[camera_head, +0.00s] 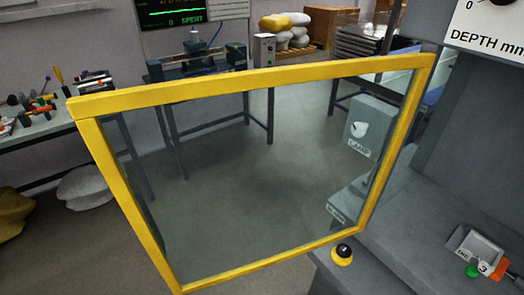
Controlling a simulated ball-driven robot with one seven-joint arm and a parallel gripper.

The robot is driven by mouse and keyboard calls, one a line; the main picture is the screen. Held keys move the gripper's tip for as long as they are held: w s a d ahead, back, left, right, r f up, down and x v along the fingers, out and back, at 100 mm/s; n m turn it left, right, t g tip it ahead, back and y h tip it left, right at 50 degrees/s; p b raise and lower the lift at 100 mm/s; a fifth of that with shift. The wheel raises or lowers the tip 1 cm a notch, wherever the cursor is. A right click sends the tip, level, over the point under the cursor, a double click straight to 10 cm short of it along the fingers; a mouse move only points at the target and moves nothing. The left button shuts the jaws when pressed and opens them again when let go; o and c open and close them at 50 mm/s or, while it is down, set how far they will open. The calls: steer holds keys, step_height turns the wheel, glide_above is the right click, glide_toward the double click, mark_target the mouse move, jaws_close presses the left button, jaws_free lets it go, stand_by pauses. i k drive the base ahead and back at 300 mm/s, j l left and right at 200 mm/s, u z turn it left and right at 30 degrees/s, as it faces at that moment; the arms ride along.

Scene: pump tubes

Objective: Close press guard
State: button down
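The press guard (250,81) is a yellow frame around a clear panel and fills the middle of the head view. Its right edge is by the grey press body (475,130), and its left side reaches out into the room, away from the press. It looks swung open. My gripper is not in view.
A black knob on a yellow base (342,255) sits near the guard's lower right corner. A workbench with tools (40,128) stands at left. Open floor shows through the panel.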

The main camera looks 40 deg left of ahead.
mark_target(85, 110)
steer(key=j+z, duration=0.1)
steer(key=j, duration=0.55)
steer(key=k+j, duration=0.1)
steer(key=j, duration=0.55)
steer(key=j+z, duration=0.15)
steer(key=j, duration=0.5)
steer(key=k+j, duration=0.1)
steer(key=j, duration=0.55)
steer(key=k+j+z, duration=0.1)
steer(key=j+z, duration=0.2)
steer(key=k+j+z, duration=0.1)
steer(key=j+z, duration=0.2)
steer(key=j, duration=0.25)
steer(key=k+j+z, duration=0.15)
steer(key=j+z, duration=0.15)
steer(key=k+j+u, duration=0.1)
steer(key=j+u, duration=0.35)
